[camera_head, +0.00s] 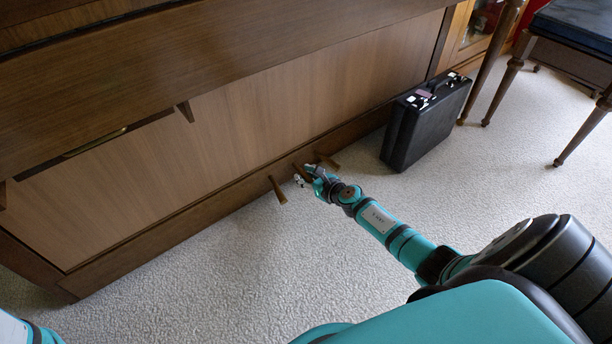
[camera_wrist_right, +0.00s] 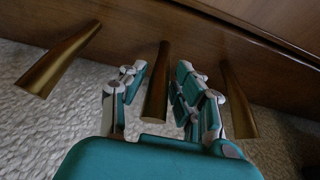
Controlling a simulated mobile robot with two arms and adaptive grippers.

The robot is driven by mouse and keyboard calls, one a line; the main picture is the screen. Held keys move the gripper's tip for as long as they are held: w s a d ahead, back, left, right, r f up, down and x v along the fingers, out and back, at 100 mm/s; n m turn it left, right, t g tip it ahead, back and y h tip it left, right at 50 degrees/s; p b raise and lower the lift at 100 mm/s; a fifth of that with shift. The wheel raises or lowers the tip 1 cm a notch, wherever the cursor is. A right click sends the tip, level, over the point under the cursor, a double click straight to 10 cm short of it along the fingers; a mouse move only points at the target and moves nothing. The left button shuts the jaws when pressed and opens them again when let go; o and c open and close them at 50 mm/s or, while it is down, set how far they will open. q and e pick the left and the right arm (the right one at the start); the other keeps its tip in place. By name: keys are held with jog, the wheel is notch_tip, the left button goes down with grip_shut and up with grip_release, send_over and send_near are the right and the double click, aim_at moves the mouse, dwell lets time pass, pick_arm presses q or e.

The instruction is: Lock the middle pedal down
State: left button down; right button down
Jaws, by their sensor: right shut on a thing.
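The middle pedal (camera_head: 300,172) is a brass-brown lever coming out of the piano's bottom rail, just above the carpet. In the right wrist view the middle pedal (camera_wrist_right: 157,85) stands between the two fingers of my right gripper (camera_wrist_right: 155,92). My right gripper (camera_head: 308,178) is shut on it at the pedal row. The left pedal (camera_head: 277,190) and the right pedal (camera_head: 327,161) stand free on either side; they also show in the wrist view, left (camera_wrist_right: 58,62) and right (camera_wrist_right: 238,103). My left gripper is out of view.
The upright piano's wooden lower panel (camera_head: 235,130) rises behind the pedals. A black briefcase (camera_head: 425,125) stands on the carpet to the right. A dark-topped bench (camera_head: 575,25) is at the far right. Pale carpet (camera_head: 215,275) in front of the piano is clear.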

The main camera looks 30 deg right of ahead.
notch_tip(320, 180, down, 3)
jog(key=b, duration=0.3)
jog(key=shift+r, duration=0.15)
jog(key=c, duration=1.1)
grip_release()
jog(key=shift+o, duration=0.7)
jog(key=shift+r, duration=0.2)
